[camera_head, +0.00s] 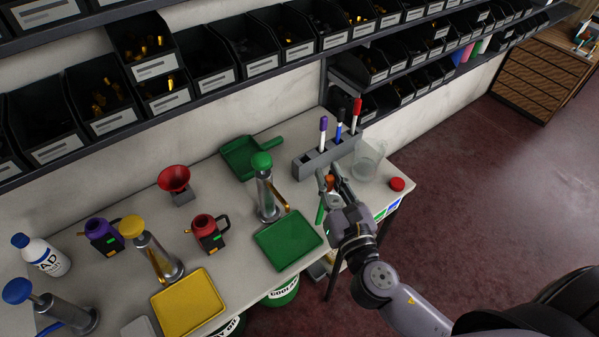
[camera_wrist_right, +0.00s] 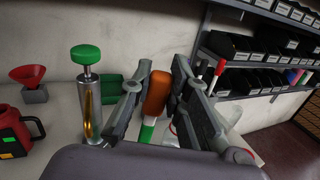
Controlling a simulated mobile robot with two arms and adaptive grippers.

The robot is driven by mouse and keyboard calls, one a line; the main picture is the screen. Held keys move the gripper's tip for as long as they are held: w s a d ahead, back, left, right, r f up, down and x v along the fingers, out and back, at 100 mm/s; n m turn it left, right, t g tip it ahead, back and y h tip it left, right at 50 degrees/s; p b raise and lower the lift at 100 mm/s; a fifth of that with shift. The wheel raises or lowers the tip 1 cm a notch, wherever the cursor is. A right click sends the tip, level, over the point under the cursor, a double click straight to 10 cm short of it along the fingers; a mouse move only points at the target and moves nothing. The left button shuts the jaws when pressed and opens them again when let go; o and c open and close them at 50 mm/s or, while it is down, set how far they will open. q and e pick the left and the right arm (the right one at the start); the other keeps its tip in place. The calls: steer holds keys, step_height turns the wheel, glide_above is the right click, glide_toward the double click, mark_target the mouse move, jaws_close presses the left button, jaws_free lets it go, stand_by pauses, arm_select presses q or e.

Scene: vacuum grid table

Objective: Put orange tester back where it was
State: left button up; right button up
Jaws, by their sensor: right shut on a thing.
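The orange tester (camera_head: 330,182) is upright between the fingers of my right gripper (camera_head: 332,178), in front of the grey holder. In the right wrist view, its orange handle (camera_wrist_right: 157,92) lies between the two fingers (camera_wrist_right: 160,82), which are shut on it. White and green show below the handle; I cannot tell how much of that belongs to the tester. The grey holder block (camera_head: 312,168) stands on the table at the back right, with a purple tester (camera_head: 323,130), a blue one (camera_head: 339,132) and a red one (camera_head: 356,112) upright in it. My left gripper is not in view.
A clear jug (camera_head: 367,160) and a red cap (camera_head: 397,184) stand right of the gripper. A green-topped pump (camera_head: 265,190) and a green tray (camera_head: 288,242) lie to the left. A shelf of black bins (camera_head: 262,62) overhangs the back. The table's front edge is close.

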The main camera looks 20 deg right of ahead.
steer(key=w+d+r+h+b, duration=0.15)
steer(key=w+b, duration=0.25)
steer(key=w, duration=1.9)
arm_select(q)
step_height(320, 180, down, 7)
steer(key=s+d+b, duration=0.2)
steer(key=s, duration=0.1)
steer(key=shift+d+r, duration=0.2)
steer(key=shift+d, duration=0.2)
arm_select(e)
step_height(320, 180, down, 9)
steer(key=shift+d+r, duration=0.2)
steer(key=shift+d, duration=0.15)
steer(key=shift+y, duration=0.25)
